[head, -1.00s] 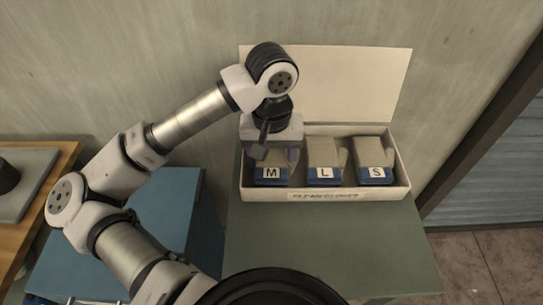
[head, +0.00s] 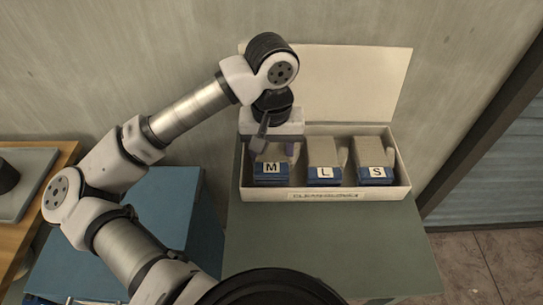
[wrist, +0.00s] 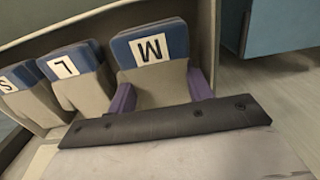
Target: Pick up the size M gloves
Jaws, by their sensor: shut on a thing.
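The size M gloves (head: 271,171), with a blue cuff and a white M label, are in the left part of the open white box (head: 350,194). In the wrist view the M gloves (wrist: 152,50) sit between the two purple fingers. My gripper (head: 272,150) is over the left compartment, shut on the M gloves. The gloves look slightly raised and tilted in the box. The gripper hides their upper part in the head view.
The L gloves (head: 325,174) and S gloves (head: 375,174) stand to the right in the same box. The raised lid (head: 350,85) is behind, against the wall. The green table (head: 330,245) is clear in front. A blue cabinet (head: 180,215) stands at left.

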